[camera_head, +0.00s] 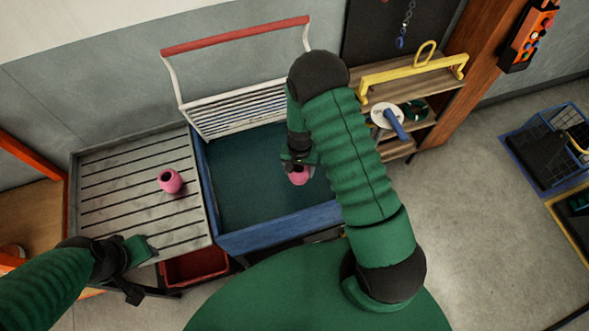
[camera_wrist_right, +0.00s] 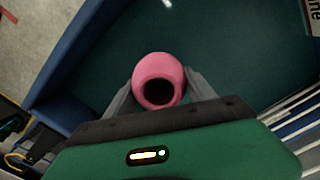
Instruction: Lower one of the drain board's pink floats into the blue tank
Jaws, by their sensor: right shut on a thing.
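One pink float (camera_head: 299,177) is held in my right gripper (camera_head: 297,168), inside the outline of the blue tank (camera_head: 280,229). In the right wrist view the same float (camera_wrist_right: 159,75) sits between the two grey fingers, its dark round hole facing the camera. The tank's blue wall (camera_wrist_right: 62,60) and dark teal inside surround it there. I cannot tell how high the float is above the tank's bottom. A second pink float (camera_head: 171,181) rests on the slatted grey drain board (camera_head: 105,165), left of the tank. My left gripper (camera_head: 136,275) is near the board's front edge, its fingers unclear.
A white rack with a red bar (camera_head: 235,35) stands at the tank's back. Wooden shelves (camera_head: 435,85) with a yellow handle stand to the right. A red crate (camera_head: 195,267) is below the board. Blue wire baskets (camera_head: 548,145) are on the floor at right.

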